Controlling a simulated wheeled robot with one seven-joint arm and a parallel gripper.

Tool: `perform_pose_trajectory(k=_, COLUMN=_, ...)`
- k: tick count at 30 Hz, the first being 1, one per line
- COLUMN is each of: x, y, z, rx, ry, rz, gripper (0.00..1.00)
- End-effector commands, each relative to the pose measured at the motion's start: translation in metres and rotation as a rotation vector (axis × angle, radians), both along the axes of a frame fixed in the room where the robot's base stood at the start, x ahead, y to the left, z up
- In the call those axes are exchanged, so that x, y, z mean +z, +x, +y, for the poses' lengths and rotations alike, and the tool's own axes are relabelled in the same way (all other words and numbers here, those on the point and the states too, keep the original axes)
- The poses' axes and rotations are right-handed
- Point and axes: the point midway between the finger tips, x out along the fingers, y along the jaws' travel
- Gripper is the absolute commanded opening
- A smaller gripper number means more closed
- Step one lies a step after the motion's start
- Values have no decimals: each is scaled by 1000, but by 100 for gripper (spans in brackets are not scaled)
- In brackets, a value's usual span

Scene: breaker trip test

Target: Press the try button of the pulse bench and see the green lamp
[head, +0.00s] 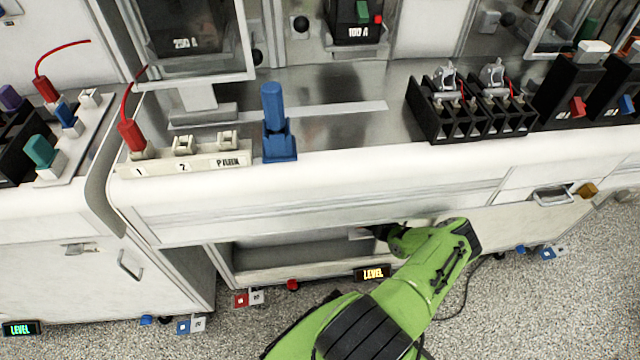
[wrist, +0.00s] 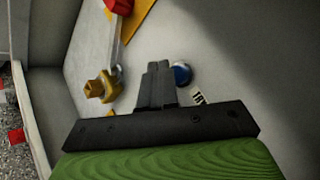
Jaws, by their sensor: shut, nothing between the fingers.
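In the wrist view, my gripper (wrist: 158,68) is shut, its dark fingers together and empty. A round blue button (wrist: 182,73) is on the pale panel just right of the fingertips, partly covered by them. A small label (wrist: 199,97) beside it reads "TRY", its end cut off by my gripper. I cannot tell whether the fingers touch the panel or the button. In the head view, my green arm reaches down into the open bay (head: 300,248) under the bench, and the button is hidden. I cannot make out a lit green lamp in either view.
In the wrist view, a yellow knob (wrist: 102,88) and a red part (wrist: 119,5) stand left of my fingers. In the head view, a "LEVEL" display (head: 373,273) glows yellow below the bay. The bench top (head: 340,85) holds a blue upright handle (head: 274,115) and black terminal blocks (head: 470,110).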

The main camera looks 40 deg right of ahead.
Motion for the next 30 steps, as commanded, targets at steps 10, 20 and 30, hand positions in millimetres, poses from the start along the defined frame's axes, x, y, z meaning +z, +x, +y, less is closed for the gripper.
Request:
perform_pose_trajectory(k=10, x=0, y=0, z=0, rx=0, ry=0, rz=0, gripper=0)
perform_pose_trajectory(k=20, x=0, y=0, z=0, rx=0, ry=0, rz=0, gripper=0)
perform_pose_trajectory(k=30, x=0, y=7, z=-5, rx=0, ry=1, rz=0, gripper=0)
